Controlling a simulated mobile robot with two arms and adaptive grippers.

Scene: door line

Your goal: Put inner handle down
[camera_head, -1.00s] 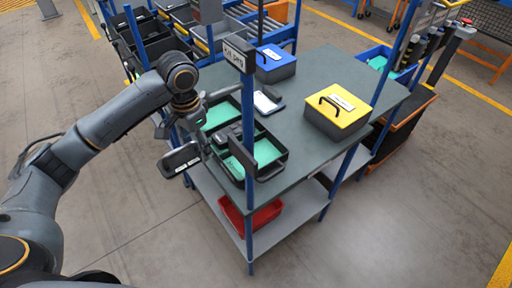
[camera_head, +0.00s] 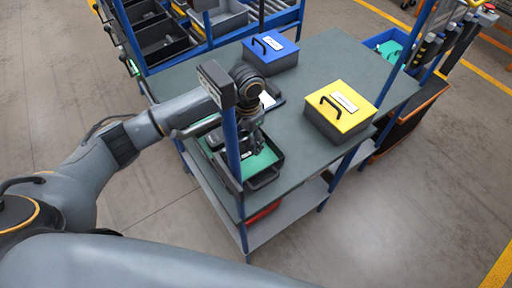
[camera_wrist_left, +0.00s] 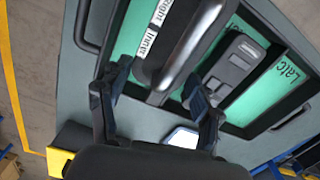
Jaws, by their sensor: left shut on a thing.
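The inner handle (camera_wrist_left: 178,50) is a dark grey grip with white labels reading "Right" and "Inner". My left gripper (camera_wrist_left: 155,108) is shut on it; in the head view the gripper (camera_head: 256,148) is low over the black tray (camera_head: 263,182) at the table's near left corner. In the wrist view the handle lies over the tray's green-lined compartment (camera_wrist_left: 128,38); I cannot tell whether it touches the liner. A dark latch (camera_wrist_left: 232,68) lies beside it on green, near lettering starting "Latc". In the head view the handle is mostly hidden by gripper and post. My right gripper is not in view.
A blue post with a dark sign (camera_head: 216,84) stands close beside my left arm. A yellow-lidded box (camera_head: 340,108) and a blue-lidded box (camera_head: 271,52) stand on the grey table (camera_head: 300,75). A red bin (camera_head: 262,213) sits on the shelf below.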

